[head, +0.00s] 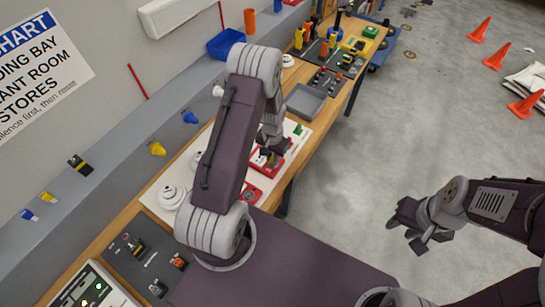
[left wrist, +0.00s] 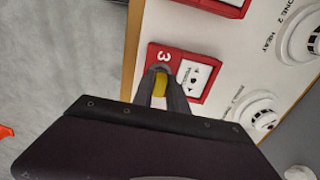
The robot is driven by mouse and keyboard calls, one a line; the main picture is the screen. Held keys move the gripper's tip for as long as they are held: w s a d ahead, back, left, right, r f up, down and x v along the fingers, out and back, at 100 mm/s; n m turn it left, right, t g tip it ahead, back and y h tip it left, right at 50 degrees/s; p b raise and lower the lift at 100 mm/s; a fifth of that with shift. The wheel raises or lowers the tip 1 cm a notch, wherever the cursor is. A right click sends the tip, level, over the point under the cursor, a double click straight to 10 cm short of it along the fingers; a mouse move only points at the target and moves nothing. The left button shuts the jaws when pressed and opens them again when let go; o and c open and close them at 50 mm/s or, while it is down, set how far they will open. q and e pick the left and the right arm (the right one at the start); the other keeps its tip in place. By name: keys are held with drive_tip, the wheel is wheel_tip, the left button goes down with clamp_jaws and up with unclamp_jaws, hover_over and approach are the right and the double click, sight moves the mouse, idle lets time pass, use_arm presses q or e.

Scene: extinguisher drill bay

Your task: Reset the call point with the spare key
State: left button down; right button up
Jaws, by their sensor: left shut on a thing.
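A red call point (left wrist: 208,84) marked 3, with a white face bearing a dark central spot and small arrows, lies on the white board in the left wrist view. My left gripper (left wrist: 160,86) is shut on a yellow piece (left wrist: 160,80), which looks like the spare key. The fingers overlap the call point's near edge in that view; I cannot tell whether the key touches it. In the head view my left gripper (head: 271,152) is over a red call point (head: 259,163), partly hiding it. My right gripper (head: 418,226) is open and empty above the floor.
A second red call point (head: 249,194) and white detectors (head: 171,195) sit on the same board. A grey tray (head: 305,103) and a blue bin (head: 226,43) are further along.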

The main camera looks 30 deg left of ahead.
use_arm(q)
drive_tip(key=shift+f+b, duration=0.35)
drive_tip(key=shift+f, duration=0.15)
